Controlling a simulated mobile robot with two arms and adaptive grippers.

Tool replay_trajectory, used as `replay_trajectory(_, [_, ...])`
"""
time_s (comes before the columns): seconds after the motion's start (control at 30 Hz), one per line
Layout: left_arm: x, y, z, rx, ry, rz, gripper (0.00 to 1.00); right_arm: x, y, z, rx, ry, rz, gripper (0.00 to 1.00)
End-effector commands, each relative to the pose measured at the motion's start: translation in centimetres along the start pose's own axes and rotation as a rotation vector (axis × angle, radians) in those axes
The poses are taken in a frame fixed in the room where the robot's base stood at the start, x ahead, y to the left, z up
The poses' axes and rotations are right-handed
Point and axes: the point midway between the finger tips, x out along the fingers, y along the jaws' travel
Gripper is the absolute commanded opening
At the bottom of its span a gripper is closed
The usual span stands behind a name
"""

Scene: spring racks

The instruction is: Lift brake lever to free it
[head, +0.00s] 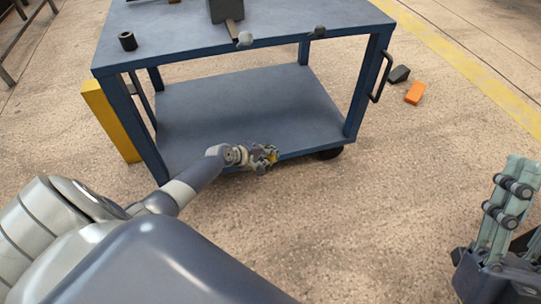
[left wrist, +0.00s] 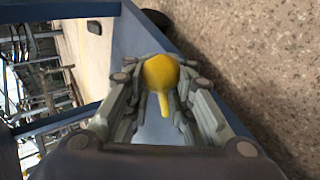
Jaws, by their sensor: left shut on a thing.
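The brake lever (left wrist: 161,76) is a yellow piece with a rounded head and a narrow stem, low at the front edge of the blue cart (head: 250,75). In the head view only a bit of its yellow (head: 273,157) shows. My left gripper (head: 268,155) is shut on it, with fingers on both sides of the yellow head in the left wrist view (left wrist: 162,82). The lever's mount is hidden behind the gripper. My right gripper (head: 518,172) is partly in view at the right edge, apart from the cart; its jaw opening is unclear.
The cart's top carries a dark ring (head: 127,41) and a dark block (head: 226,10). A yellow panel (head: 110,122) stands by its left leg. A black wheel (head: 330,153) is right of my left gripper. An orange block (head: 415,92) and a dark block (head: 399,74) lie on the floor.

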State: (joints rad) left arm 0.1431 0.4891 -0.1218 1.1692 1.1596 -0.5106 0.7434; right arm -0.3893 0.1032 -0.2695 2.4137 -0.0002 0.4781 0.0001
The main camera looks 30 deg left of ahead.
Motion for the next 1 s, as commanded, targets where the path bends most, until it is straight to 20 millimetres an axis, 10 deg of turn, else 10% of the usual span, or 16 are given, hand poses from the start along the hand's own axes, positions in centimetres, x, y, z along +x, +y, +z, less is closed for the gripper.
replay_trajectory(0.6, [-0.38, 1.42, -1.18, 0.017, 0.024, 0.025, 0.00, 0.06, -0.02, -0.08, 0.001, 0.000, 0.000, 0.41])
replay_trajectory(0.63, [-0.38, 1.42, -1.18, 0.017, 0.024, 0.025, 0.23, 0.06, -0.02, -0.08, 0.001, 0.000, 0.000, 0.41])
replay_trajectory(0.73, [-0.35, 1.32, -1.10, 0.014, 0.023, 0.023, 0.43, 0.06, -0.02, -0.07, 0.001, 0.000, 0.000, 0.41])
replay_trajectory(1.0, [-0.19, 0.75, -0.69, 0.007, 0.015, 0.014, 0.43, 0.02, 0.00, -0.03, 0.000, 0.000, 0.000, 0.41])
